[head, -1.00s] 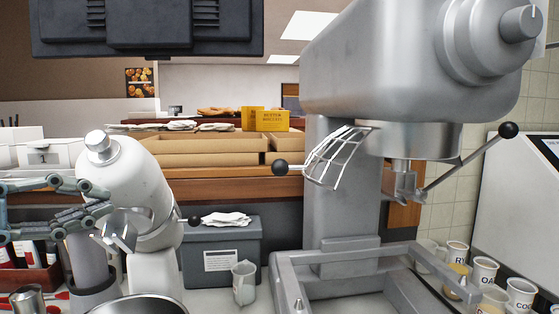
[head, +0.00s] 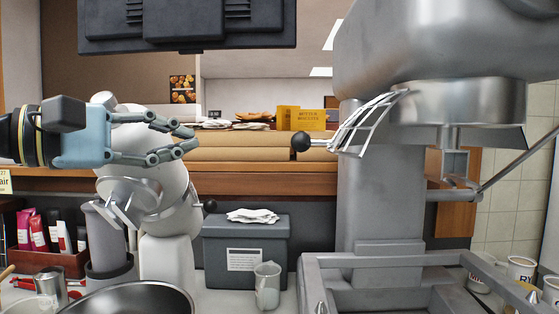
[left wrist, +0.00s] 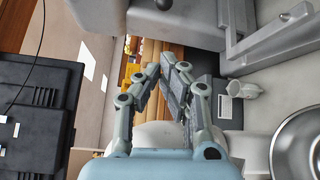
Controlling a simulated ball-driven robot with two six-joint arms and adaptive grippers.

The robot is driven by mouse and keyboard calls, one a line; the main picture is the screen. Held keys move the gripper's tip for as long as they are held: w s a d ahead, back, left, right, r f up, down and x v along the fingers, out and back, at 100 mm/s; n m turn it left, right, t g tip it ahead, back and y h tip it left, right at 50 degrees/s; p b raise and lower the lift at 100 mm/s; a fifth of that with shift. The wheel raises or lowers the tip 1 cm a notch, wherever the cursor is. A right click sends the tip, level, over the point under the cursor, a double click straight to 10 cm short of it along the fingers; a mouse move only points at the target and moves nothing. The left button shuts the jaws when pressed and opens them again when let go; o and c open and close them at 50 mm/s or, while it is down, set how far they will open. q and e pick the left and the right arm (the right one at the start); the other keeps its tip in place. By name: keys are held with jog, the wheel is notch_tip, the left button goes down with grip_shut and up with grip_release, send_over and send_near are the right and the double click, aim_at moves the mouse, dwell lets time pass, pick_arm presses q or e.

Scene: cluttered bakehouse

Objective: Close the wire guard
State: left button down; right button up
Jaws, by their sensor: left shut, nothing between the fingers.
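The wire guard (head: 365,122) is a silver cage of bent wires on the big grey mixer (head: 430,55). It is swung out to the left side of the mixer head. A black ball knob (head: 300,143) sits on a short rod at its left end. My left gripper (head: 194,141) is to the left of the knob at about its height, apart from it, with its fingers shut and empty. The left wrist view also shows the fingers (left wrist: 165,77) together, with nothing held. A dark round thing at that view's top edge may be the knob. My right gripper is in neither view.
A smaller white mixer (head: 165,235) stands behind and below my left gripper. A steel bowl (head: 125,300) is at the front. A grey lidded bin (head: 245,255) and a clear jug (head: 267,287) stand below the knob. A dark panel (head: 185,22) hangs above.

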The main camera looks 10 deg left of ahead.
pick_arm(q)
jog(key=r+p+x, duration=0.1)
jog(key=p+x, duration=0.1)
jog(key=x, duration=1.4)
jog(key=shift+d+f+p, duration=0.35)
jog(key=shift+d, duration=0.05)
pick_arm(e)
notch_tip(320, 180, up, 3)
pick_arm(q)
jog(key=shift+s, duration=0.15)
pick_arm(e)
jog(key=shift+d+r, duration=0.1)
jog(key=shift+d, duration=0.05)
